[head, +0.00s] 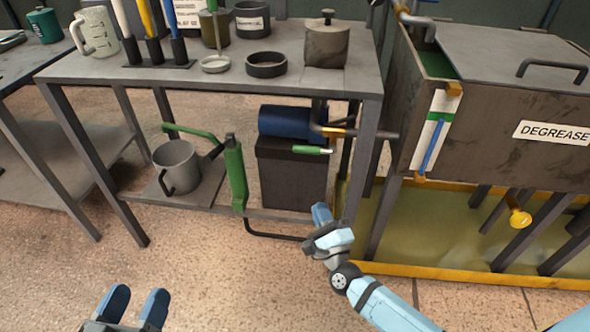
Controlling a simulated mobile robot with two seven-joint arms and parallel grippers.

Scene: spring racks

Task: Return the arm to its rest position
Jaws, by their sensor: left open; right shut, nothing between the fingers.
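My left gripper (137,298) shows at the bottom left over the bare floor. Its two blue fingers are apart and nothing is between them.
The grey workbench (205,77) carries pots and brushes. A degreaser tank (490,135) stands right over a yellow-edged tray (450,270). Floor is clear at front left.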

